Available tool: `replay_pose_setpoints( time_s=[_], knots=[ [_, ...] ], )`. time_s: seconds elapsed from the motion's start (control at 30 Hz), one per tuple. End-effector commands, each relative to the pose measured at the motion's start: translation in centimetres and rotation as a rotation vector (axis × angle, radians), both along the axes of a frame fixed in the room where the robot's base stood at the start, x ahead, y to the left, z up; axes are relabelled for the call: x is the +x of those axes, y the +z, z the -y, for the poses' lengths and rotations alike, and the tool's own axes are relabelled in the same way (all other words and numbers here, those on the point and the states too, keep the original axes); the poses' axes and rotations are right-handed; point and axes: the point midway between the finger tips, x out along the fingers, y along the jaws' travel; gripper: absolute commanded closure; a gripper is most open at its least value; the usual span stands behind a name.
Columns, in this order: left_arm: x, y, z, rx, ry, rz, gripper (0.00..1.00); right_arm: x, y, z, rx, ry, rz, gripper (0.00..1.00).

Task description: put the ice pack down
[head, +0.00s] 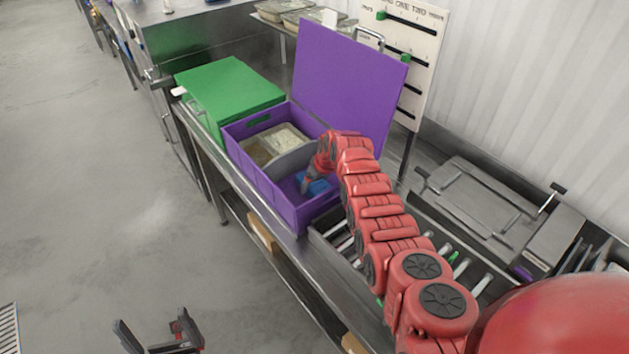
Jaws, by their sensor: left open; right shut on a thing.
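A purple crate (266,186) stands on the steel counter with its purple lid (345,85) raised upright behind it. My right gripper (308,184) reaches down into the near right part of the crate, beyond a grey divider (293,160). It is shut on a blue ice pack (319,187), which is low inside the crate and partly hidden by the gripper and crate wall. I cannot tell whether the ice pack touches the crate floor. My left gripper (152,328) is open and empty, over the floor at the bottom left.
Food pans (287,138) fill the crate's other compartment. A closed green crate (228,88) stands just left of it. A roller conveyor (471,283) and a steel-lidded unit (484,208) lie to the right. A slider board (411,50) stands behind. The floor at left is clear.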

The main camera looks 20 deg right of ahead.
Motion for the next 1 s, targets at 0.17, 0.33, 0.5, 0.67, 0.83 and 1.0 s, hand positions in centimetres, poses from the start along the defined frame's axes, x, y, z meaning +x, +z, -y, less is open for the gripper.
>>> replay_pose_setpoints(
  time_s=[0.17,0.33,0.5,0.67,0.83,1.0],
  knots=[
    [0.0,0.1,0.0,0.000,0.000,0.000,0.00,0.1,-0.2,0.0,0.000,0.001,0.003,0.91],
    [0.0,-0.1,0.0,0.000,0.000,0.000,0.00,0.1,-0.4,0.0,0.000,0.000,0.003,0.91],
    [0.0,-0.2,0.0,0.000,0.000,0.000,0.00,0.0,-0.5,0.0,0.000,0.000,0.002,0.00],
    [0.0,-0.2,0.0,0.000,0.000,0.000,0.00,0.0,-0.5,0.0,0.000,0.000,0.002,0.00],
    [0.0,0.2,0.0,0.000,0.000,0.000,0.00,0.0,-0.1,0.0,0.000,0.000,0.002,0.00],
    [0.0,-0.4,0.0,0.000,0.000,0.000,0.00,-0.1,0.6,0.1,0.001,0.001,0.006,0.00]
  ],
)
